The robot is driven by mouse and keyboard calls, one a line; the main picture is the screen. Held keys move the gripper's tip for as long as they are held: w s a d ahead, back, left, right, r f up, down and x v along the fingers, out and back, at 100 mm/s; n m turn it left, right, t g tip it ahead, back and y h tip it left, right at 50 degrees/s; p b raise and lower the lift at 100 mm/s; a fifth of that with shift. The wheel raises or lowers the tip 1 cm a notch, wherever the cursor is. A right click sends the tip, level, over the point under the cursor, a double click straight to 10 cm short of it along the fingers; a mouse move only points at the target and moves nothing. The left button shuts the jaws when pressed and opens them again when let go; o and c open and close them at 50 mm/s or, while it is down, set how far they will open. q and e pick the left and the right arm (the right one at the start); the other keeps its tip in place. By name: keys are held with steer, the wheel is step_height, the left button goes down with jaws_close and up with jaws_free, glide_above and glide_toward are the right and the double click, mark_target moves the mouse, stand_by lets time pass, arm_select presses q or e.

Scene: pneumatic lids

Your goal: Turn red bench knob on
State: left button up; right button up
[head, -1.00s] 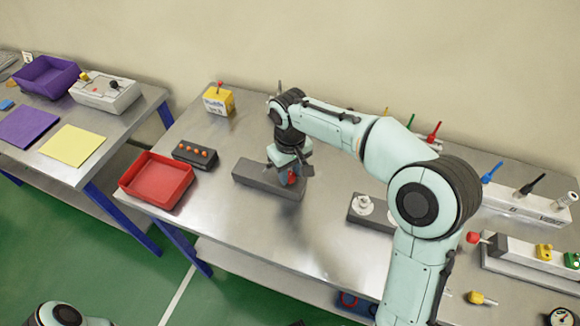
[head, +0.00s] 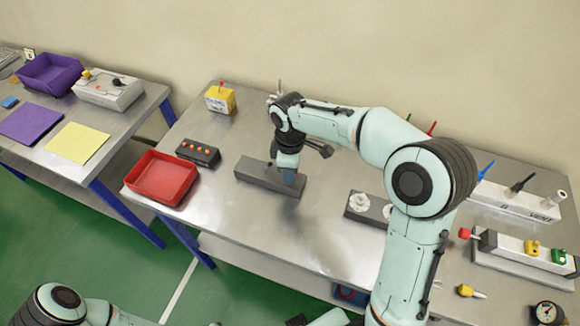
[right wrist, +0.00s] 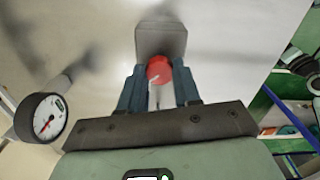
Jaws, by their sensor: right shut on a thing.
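The red bench knob (right wrist: 159,69) shows in the right wrist view, between the two dark fingers of my right gripper (right wrist: 159,90). A pale mark shows on its face. The knob is at the grey block (head: 255,175) on the middle bench, whose end also shows in the right wrist view (right wrist: 161,40). In the head view my right gripper (head: 288,172) points down at the right part of this block and hides the knob. The gripper is shut on the knob. My left arm shows only in part at the bottom left of the head view; its gripper is not seen.
A red tray (head: 163,177) and a dark box with orange buttons (head: 198,153) stand left of the block. A plate with white round fittings (head: 370,208) lies to its right. A yellow box (head: 220,99) stands behind. Bare bench lies in front.

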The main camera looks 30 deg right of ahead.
arm_select(q)
steer(key=shift+w+r, duration=0.15)
steer(key=shift+r, duration=0.1)
arm_select(e)
steer(key=shift+n, duration=0.7)
steer(key=o, duration=1.1)
steer(key=shift+c, duration=0.2)
arm_select(q)
steer(key=shift+w+r+p, duration=1.05)
steer(key=shift+w+r, duration=0.1)
steer(key=shift+r, duration=0.1)
arm_select(e)
step_height(320, 180, up, 14)
steer(key=shift+f, duration=0.25)
steer(key=shift+f, duration=0.1)
